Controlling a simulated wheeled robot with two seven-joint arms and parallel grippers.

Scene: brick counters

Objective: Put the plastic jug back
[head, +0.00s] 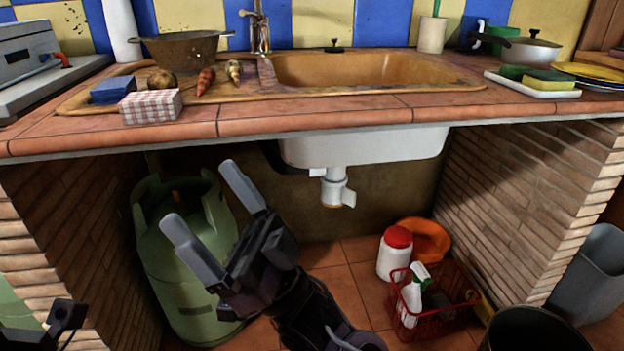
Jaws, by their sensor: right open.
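A white plastic jug (394,257) with a red lid stands on the tiled floor under the sink, right of the drain pipe. My right gripper (203,192) is open with nothing between its two grey fingers. It is in front of the green gas cylinder, well left of the jug and apart from it. The fingers point up and left, below the counter's front edge. My left gripper's fingers are not in view; only a dark part of mine shows at the lower left.
A green gas cylinder (178,290) stands at the left under the counter (330,111). A red basket (437,318) with a spray bottle (412,296) is in front of the jug, and an orange object (428,237) is behind it. Brick walls flank the space. The drain pipe (335,188) hangs down.

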